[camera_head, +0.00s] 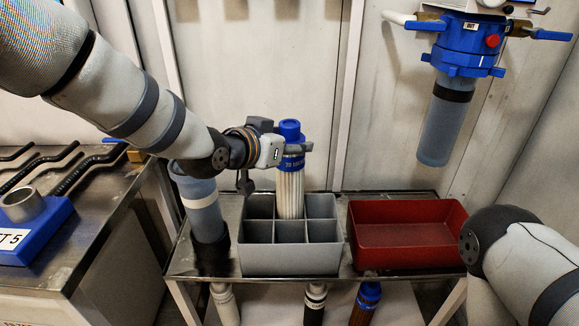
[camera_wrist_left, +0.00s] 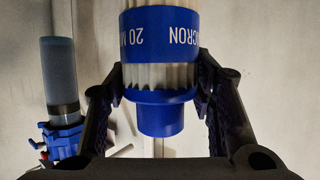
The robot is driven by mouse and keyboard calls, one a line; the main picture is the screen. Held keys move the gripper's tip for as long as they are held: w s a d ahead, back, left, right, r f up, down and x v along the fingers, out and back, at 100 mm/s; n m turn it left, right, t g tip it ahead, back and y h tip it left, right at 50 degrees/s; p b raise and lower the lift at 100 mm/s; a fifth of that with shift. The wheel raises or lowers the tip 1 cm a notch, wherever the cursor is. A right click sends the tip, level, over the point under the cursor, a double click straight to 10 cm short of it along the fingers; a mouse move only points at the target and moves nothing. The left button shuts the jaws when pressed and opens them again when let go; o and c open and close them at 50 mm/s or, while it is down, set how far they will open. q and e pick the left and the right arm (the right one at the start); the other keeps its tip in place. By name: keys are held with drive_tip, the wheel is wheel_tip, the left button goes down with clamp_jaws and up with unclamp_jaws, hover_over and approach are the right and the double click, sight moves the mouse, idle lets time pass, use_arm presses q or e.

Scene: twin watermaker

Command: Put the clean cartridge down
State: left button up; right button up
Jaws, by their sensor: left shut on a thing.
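The clean cartridge (camera_head: 290,190) has white pleats and a blue cap lettered "20 MICRON". In the left wrist view the cartridge (camera_wrist_left: 161,45) sits between the two fingers (camera_wrist_left: 160,85). Its lower end is down in the back middle compartment of the grey divided crate (camera_head: 290,262), hidden by the divider in front. Whether it touches the crate floor cannot be seen. My right gripper is out of view; only part of my right arm shows at the lower right.
A red tray (camera_head: 405,258), empty, stands right of the crate. A blue-grey housing bowl (camera_head: 203,208) stands left of it. A blue filter housing (camera_head: 452,95) hangs on the wall. Other cartridges stand on the lower shelf. A bench with tools (camera_head: 60,180) is at left.

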sight(289, 162)
use_arm(q)
drive_tip(key=shift+f, duration=2.4)
drive_tip(key=shift+f, duration=0.2)
drive_tip(key=o, duration=1.6)
drive_tip(key=shift+o, duration=0.2)
drive_tip(key=shift+r, duration=0.15)
